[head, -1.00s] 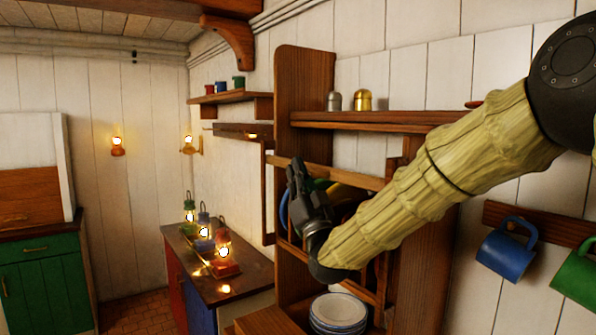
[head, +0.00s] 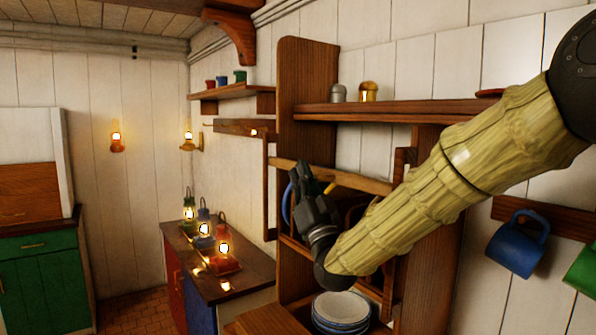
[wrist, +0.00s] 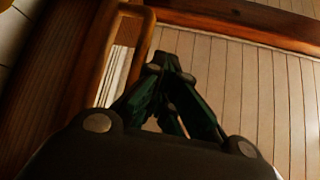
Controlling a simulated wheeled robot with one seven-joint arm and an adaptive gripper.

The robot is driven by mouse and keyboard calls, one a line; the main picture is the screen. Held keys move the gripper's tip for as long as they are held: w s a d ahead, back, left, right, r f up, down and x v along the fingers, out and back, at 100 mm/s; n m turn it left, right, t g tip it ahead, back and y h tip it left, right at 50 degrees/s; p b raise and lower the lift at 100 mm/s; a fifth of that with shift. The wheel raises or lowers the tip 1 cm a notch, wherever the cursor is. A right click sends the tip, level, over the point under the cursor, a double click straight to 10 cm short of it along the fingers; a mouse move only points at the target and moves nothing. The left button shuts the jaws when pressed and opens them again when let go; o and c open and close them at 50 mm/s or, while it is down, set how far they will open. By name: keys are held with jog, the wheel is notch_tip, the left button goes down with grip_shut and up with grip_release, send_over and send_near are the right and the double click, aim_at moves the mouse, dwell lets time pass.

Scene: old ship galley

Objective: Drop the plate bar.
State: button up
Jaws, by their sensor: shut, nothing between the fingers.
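A wooden rail (head: 360,181), which looks like the plate bar, runs across the front of the tall wooden rack (head: 308,85) in the head view. I cannot tell whether it is fixed or movable. My gripper (head: 300,178) is shut and empty, at the rack's front by the rail's left part. I cannot tell whether it touches the rail. Its closed fingers also show in the wrist view (wrist: 165,68), beside a rounded wooden frame (wrist: 143,50). Plates behind the rail are mostly hidden by my gripper; a blue edge and a yellow edge show.
Stacked white plates (head: 340,308) sit low in the rack. Two small pots stand on the shelf (head: 400,112) above. A blue mug (head: 516,246) hangs at right. Lit lanterns (head: 222,250) stand on the counter at left. The floor between the counters is clear.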

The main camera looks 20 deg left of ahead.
jog(key=shift+s+d+f+b, duration=0.25)
jog(key=shift+d+f+b, duration=0.2)
jog(key=shift+d, duration=0.25)
jog(key=shift+s+d+f+b, duration=0.2)
jog(key=shift+d+f+b, duration=0.15)
jog(key=shift+d, duration=0.35)
jog(key=shift+o, duration=0.4)
jog(key=shift+s+d+f+t+h+b, duration=0.3)
jog(key=shift+d+t+b, duration=0.1)
jog(key=shift+d, duration=0.2)
jog(key=b+v, duration=0.5)
jog(key=v, duration=0.1)
jog(key=shift+s+a+f, duration=0.15)
jog(key=shift+s+a, duration=0.05)
jog(key=shift+a, duration=0.05)
jog(key=shift+b, duration=0.35)
jog(key=v, duration=1.2)
